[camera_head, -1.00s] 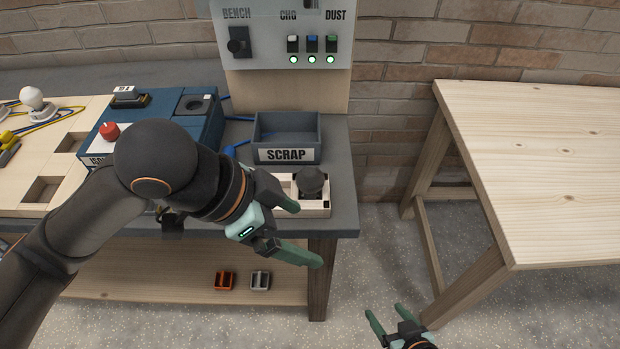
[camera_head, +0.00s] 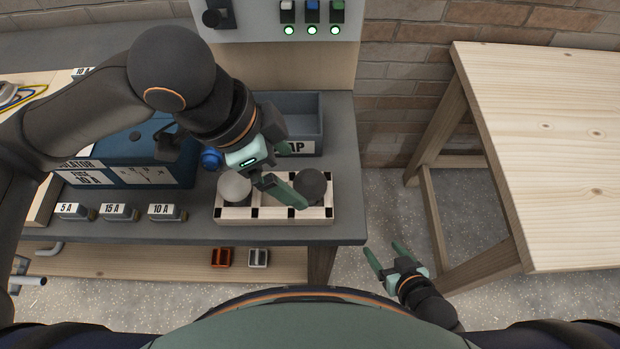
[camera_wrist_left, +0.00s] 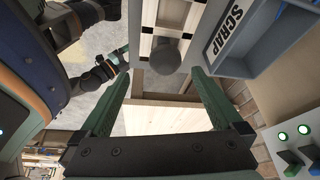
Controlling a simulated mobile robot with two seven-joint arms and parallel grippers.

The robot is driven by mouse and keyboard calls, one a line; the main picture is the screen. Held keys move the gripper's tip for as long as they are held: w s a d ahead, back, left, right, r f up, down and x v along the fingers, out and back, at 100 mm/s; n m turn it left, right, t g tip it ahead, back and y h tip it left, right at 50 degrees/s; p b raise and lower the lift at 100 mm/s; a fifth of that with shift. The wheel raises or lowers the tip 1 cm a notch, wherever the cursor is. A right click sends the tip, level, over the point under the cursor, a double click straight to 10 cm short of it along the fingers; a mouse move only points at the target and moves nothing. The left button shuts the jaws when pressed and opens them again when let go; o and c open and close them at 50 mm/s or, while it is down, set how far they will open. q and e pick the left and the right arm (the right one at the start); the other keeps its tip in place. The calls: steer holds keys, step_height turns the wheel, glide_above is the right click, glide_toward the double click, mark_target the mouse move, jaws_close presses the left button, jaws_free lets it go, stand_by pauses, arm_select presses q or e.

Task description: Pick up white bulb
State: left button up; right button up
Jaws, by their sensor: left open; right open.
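A white bulb (camera_head: 236,188) stands in the left part of a pale wooden tray (camera_head: 275,213) on the grey bench. A dark grey bulb (camera_head: 309,186) stands in the tray's right part. My left gripper (camera_head: 296,178) is open and empty above the tray, close to the dark bulb and to the right of the white one. In the left wrist view the dark bulb (camera_wrist_left: 164,57) shows beyond and between the open fingertips; I cannot make out the white bulb there. My right gripper (camera_head: 386,257) is open and empty over the floor, right of the bench.
The blue-grey scrap bin (camera_head: 312,105) stands just behind the tray, partly hidden by my left arm. A blue fuse box (camera_head: 130,160) and several labelled fuses (camera_head: 118,212) are to the left. A bare wooden table (camera_head: 550,130) is at the right, with a floor gap between.

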mark_target(301, 180)
arm_select(q)
steer(key=x, duration=0.2)
steer(key=shift+d+f, duration=0.1)
steer(key=shift+f, duration=0.15)
steer(key=x, duration=0.3)
steer(key=b+x, duration=0.1)
steer(key=x, duration=0.1)
steer(key=shift+w+f, duration=0.35)
steer(key=shift+w, duration=0.1)
steer(key=c, duration=1.4)
steer(key=shift+c, duration=0.2)
steer(key=shift+r, duration=0.1)
